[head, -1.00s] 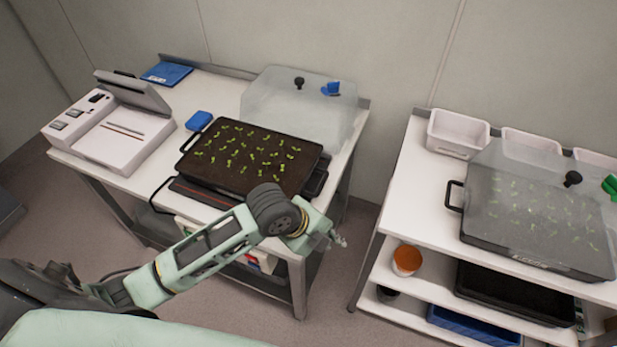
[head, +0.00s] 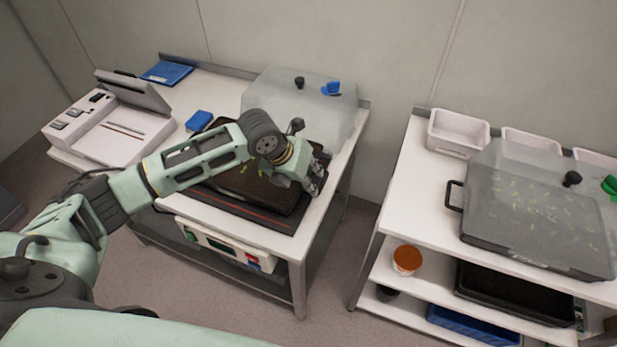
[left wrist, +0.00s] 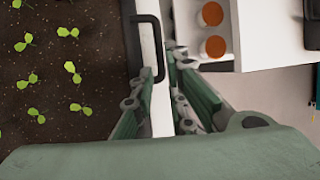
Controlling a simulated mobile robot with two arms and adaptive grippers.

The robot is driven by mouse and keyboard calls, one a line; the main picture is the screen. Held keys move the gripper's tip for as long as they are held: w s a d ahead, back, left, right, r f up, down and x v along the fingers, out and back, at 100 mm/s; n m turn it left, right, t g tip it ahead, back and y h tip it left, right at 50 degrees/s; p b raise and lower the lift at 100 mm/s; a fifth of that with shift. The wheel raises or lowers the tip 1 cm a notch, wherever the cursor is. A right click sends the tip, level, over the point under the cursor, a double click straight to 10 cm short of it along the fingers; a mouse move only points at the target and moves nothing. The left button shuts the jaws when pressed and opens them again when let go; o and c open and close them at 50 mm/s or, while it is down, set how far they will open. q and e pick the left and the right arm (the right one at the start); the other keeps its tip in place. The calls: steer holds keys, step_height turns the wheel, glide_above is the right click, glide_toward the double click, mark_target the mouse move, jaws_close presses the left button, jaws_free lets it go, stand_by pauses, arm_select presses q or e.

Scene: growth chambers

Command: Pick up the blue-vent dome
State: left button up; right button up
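The blue-vent dome (head: 312,108) is a clear lid at the back of the left table, behind the seedling tray (head: 238,188). It has a black knob and a blue vent (head: 331,88) on top. My left gripper (head: 318,180) hangs over the right end of the tray, in front of the dome and apart from it. In the left wrist view its fingers (left wrist: 158,92) are spread and empty, with the tray's black handle (left wrist: 152,48) just beyond them. The dome does not show there. My forearm hides part of the tray. My right gripper is not in view.
A white instrument (head: 120,125) and a small blue box (head: 199,121) are on the left table. On the right bench, another dome with a green vent (head: 610,187) covers a tray. White bins (head: 458,132) stand behind it. A floor gap separates the tables.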

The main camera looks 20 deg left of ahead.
mark_target(319, 189)
arm_select(q)
steer(key=x, duration=0.7)
steer(key=shift+f+p, duration=0.25)
steer(key=shift+p, duration=0.1)
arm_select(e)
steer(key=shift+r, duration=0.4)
arm_select(q)
steer(key=shift+c, duration=0.3)
jaws_close()
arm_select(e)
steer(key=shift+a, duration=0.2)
arm_select(q)
steer(key=shift+d, duration=0.1)
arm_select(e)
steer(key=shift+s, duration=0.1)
